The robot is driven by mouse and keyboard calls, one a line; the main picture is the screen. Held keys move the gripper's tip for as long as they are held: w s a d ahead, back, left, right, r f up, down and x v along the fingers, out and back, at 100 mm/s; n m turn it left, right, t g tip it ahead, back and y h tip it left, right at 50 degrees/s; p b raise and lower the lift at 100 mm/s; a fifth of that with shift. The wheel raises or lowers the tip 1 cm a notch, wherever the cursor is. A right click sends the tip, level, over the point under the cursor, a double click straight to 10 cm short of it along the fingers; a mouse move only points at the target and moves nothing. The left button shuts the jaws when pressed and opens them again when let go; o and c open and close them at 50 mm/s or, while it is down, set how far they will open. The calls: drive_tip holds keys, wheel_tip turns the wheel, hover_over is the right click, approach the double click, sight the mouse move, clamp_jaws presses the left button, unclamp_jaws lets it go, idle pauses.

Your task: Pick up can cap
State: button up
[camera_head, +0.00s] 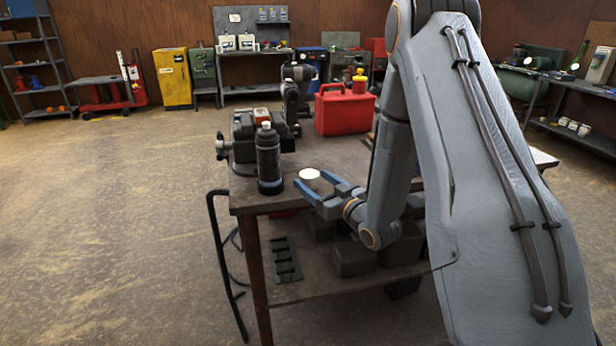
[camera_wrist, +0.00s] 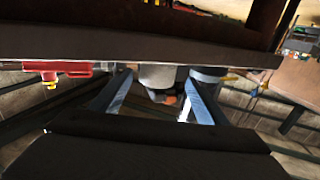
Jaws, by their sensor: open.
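A small round pale cap-like piece (camera_head: 309,174) sits at the near edge of the workbench (camera_head: 330,155). My gripper (camera_head: 309,180) is open, its blue fingers pointing at the piece from the right, with the fingertips around or just short of it. In the wrist view, which appears upside down, a pale grey cylinder (camera_wrist: 158,76) shows between the fingers of my gripper (camera_wrist: 157,80). Contact cannot be told.
A dark bottle (camera_head: 268,160) stands just left of the gripper, close to the fingers. A vise-like machine (camera_head: 243,140) is behind it. Dark blocks (camera_head: 354,258) lie on the lower shelf. The floor (camera_head: 100,220) at left is clear.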

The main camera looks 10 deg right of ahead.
sight(303, 171)
drive_tip(key=shift+w+a+r, duration=0.1)
drive_tip(key=shift+w+a, duration=0.1)
drive_tip(key=shift+w, duration=0.25)
drive_tip(key=shift+w+p, duration=0.45)
drive_tip(key=shift+w, duration=0.3)
drive_tip(key=shift+p+x, duration=1.05)
drive_tip(key=shift+x, duration=1.3)
drive_tip(key=shift+r, duration=0.15)
drive_tip(key=c, duration=1)
